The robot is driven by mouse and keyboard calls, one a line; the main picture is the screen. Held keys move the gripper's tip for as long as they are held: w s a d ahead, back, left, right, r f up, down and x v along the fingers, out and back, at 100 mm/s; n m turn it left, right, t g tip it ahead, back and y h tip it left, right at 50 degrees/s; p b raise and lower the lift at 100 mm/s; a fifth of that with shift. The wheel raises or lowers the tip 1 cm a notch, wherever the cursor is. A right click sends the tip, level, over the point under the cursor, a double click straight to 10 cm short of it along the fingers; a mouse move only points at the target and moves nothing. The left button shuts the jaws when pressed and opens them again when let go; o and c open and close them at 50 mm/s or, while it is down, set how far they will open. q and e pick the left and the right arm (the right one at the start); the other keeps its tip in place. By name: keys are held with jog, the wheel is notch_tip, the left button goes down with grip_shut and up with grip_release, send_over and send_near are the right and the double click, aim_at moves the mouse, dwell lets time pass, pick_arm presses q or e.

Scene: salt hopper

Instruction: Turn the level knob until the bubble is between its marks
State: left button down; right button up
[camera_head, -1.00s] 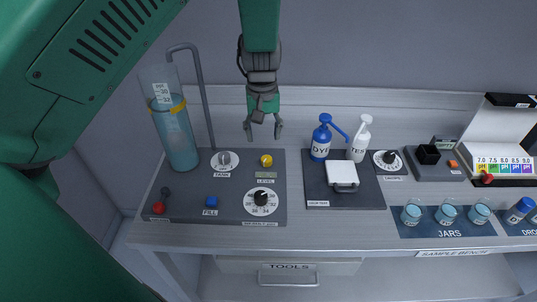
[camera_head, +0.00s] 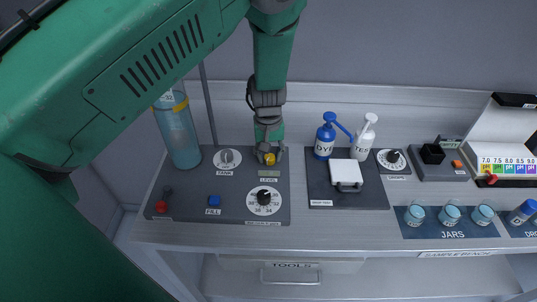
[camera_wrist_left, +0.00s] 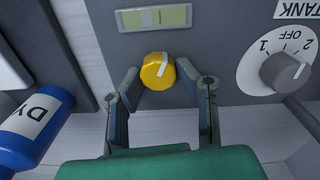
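The yellow level knob (camera_head: 269,158) sits on the grey control panel (camera_head: 230,205), above the LEVEL label. In the left wrist view the knob (camera_wrist_left: 158,71) has a white pointer line, and the level vial (camera_wrist_left: 153,18) is a yellow-green strip beside it. The bubble cannot be made out clearly. My left gripper (camera_head: 268,155) is at the knob; in the wrist view its open fingers (camera_wrist_left: 160,85) stand on either side of the knob with gaps between. My right gripper is not in view.
The tank dial (camera_head: 227,159) is left of the knob, and a numbered dial (camera_head: 264,199) is in front. A blue FILL button (camera_head: 213,200) and red button (camera_head: 161,206) are on the panel. A blue dye bottle (camera_head: 324,140) stands to the right.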

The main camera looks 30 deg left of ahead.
pick_arm(q)
jog(key=shift+s+d+r+m, duration=0.15)
jog(key=shift+d+m, duration=0.15)
jog(key=shift+m, duration=0.1)
jog(key=shift+d+m, duration=0.1)
jog(key=shift+m, duration=0.6)
jog(key=shift+s+a, duration=0.1)
jog(key=shift+a, duration=0.3)
jog(key=shift+d, duration=0.15)
jog(key=c, duration=1.2)
grip_release()
jog(key=shift+d, duration=0.25)
jog(key=shift+r, duration=0.1)
